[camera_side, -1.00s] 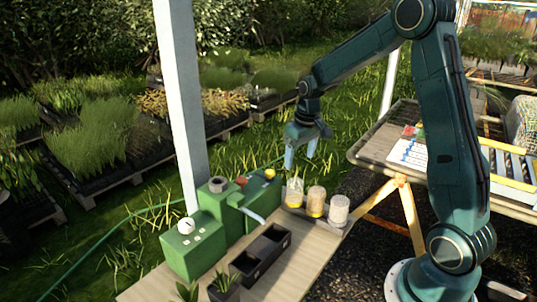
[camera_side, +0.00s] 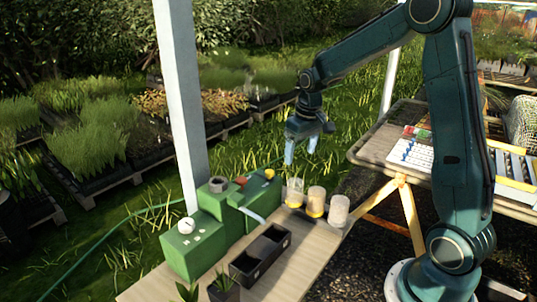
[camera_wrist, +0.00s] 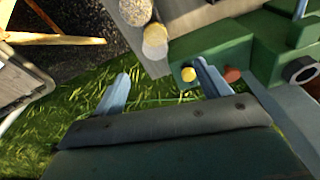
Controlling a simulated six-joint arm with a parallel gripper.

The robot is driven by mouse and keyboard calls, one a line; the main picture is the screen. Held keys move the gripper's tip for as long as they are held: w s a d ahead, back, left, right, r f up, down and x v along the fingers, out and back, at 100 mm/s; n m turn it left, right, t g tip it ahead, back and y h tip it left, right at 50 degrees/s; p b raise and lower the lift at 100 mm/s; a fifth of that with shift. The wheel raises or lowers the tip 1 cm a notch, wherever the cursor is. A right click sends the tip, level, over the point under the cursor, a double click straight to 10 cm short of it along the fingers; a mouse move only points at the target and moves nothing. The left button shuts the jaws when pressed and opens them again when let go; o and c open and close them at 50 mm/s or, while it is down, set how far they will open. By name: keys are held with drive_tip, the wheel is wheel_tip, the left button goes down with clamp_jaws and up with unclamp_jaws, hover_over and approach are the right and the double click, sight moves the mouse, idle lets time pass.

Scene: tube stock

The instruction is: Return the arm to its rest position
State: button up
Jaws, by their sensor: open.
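My gripper (camera_side: 301,151) is open and empty in the side view. It hangs in the air above the far end of the wooden bench, over the jars and behind the green machine. In the wrist view my gripper (camera_wrist: 162,88) shows its two pale blue fingers spread apart, with grass and the bench end beyond them. My arm is bent at the elbow and reaches out to the left from its base.
The green machine (camera_side: 180,252) with a gauge stands on the bench (camera_side: 300,262). Several jars (camera_side: 316,201) stand at the bench's far end, and a black two-cell tray (camera_side: 262,256) lies before the machine. A white post (camera_side: 181,100) rises behind. A side table (camera_side: 375,150) stands right.

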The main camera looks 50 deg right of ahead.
drive_tip(key=s+a+r+t, duration=0.1)
drive_tip(key=s+a+r, duration=0.2)
drive_tip(key=s+a, duration=0.2)
drive_tip(key=s+a+r+n+t, duration=0.1)
drive_tip(key=s+a+r, duration=0.3)
drive_tip(key=s, duration=0.6)
drive_tip(key=s+a+r+n+t, duration=0.1)
drive_tip(key=s+a+r+t, duration=0.1)
drive_tip(key=s+a+r, duration=0.2)
drive_tip(key=s+a, duration=0.3)
drive_tip(key=shift+s, duration=0.3)
